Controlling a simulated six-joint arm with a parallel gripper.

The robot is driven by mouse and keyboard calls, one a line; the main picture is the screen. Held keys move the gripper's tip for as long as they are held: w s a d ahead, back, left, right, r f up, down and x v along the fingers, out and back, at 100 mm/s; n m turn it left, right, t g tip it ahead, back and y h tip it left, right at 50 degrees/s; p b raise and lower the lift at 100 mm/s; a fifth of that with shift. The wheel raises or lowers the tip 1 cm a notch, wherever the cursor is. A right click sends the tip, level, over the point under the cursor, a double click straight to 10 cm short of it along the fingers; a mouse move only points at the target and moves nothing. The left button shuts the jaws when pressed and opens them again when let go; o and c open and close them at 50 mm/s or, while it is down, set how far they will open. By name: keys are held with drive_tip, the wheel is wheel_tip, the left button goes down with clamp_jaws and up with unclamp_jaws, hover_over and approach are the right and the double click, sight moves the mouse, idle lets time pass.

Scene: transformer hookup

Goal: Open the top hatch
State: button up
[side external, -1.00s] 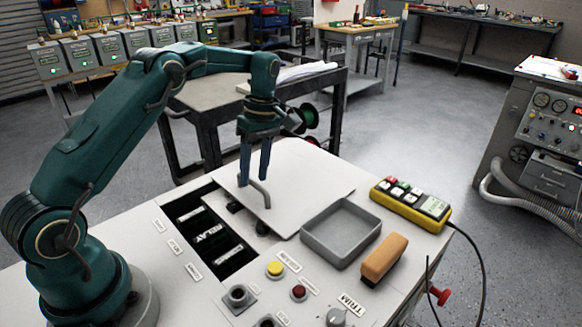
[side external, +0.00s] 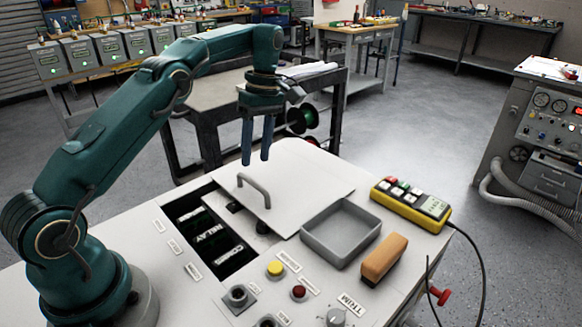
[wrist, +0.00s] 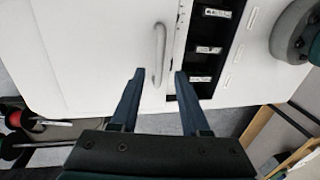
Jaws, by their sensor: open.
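The top hatch (side external: 300,183) is a flat white panel with a grey bar handle (side external: 256,189). It lies to the right of a dark opening (side external: 208,238) with labelled slots inside, most of which is uncovered. My gripper (side external: 256,163) is open and empty above the handle, with its fingers pointing down. In the wrist view the handle (wrist: 159,52) lies ahead of the spread fingertips (wrist: 159,72), clear of both. The opening also shows in the wrist view (wrist: 209,40), beside the hatch's edge.
A grey tray (side external: 341,262), an orange-brown block (side external: 384,259) and a yellow keypad box (side external: 411,205) stand on the console right of the hatch. Buttons and knobs line the front. A dark cart (side external: 215,110) stands behind the console.

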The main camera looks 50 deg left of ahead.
sight(252, 181)
drive_tip(key=shift+w+f+m+t, duration=0.3)
drive_tip(key=shift+w+f+t, duration=0.2)
drive_tip(key=shift+w+f, duration=0.35)
drive_tip(key=shift+w+f+t, duration=0.1)
drive_tip(key=shift+f+t, duration=0.15)
drive_tip(key=shift+t, duration=0.55)
drive_tip(key=shift+s+t, duration=0.4)
drive_tip(key=shift+s, duration=0.35)
drive_tip(key=shift+s+a+f+t, duration=0.1)
drive_tip(key=shift+s+f+t, duration=0.4)
drive_tip(key=shift+s+f, duration=0.85)
drive_tip(key=shift+w+f, duration=0.1)
